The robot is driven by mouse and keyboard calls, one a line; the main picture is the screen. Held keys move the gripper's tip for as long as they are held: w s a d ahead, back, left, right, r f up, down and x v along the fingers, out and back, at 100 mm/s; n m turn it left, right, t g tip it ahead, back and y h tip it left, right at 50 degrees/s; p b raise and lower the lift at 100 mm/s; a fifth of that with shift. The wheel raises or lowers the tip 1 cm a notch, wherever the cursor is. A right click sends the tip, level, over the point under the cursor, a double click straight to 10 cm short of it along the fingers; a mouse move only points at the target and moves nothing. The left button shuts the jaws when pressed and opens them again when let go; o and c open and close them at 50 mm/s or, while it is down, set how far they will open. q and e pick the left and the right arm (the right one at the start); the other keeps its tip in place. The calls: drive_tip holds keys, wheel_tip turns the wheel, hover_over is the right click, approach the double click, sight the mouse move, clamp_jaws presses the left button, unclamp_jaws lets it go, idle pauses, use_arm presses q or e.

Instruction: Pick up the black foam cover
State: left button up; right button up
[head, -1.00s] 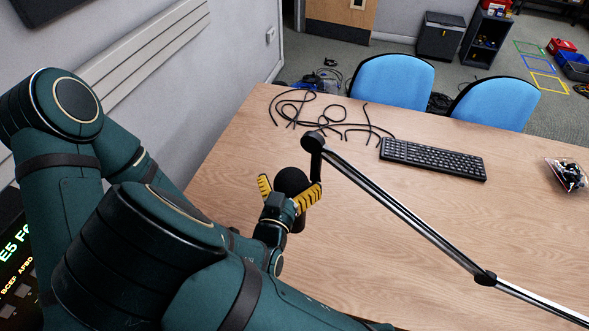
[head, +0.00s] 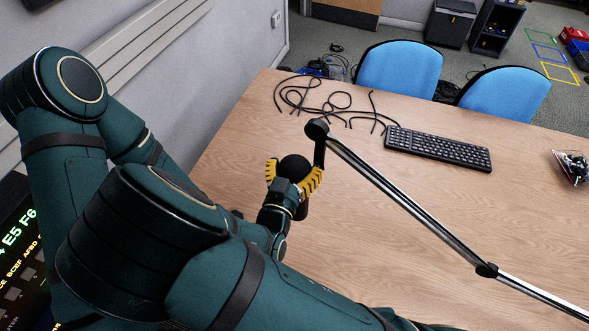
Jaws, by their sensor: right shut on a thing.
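The black foam cover (head: 294,167) is a round ball on a dark microphone. The microphone hangs at the end of a jointed boom arm (head: 400,200) above the near left part of the table. My right gripper (head: 292,178) has one yellow ribbed finger on each side of the foam cover and is shut on it. The lower part of the cover and most of the microphone body are hidden by the gripper and fingers. My left gripper is not in view.
The wooden table (head: 400,250) is mostly bare at centre and right. Black cables (head: 330,101) lie loose at the back left. A black keyboard (head: 438,147) and a clear bag of parts (head: 572,167) lie right of the boom. Blue chairs (head: 400,70) stand behind.

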wheel_tip(320, 180, up, 18)
drive_tip(key=p, duration=0.2)
drive_tip(key=shift+p, duration=0.3)
drive_tip(key=shift+r, duration=4.8)
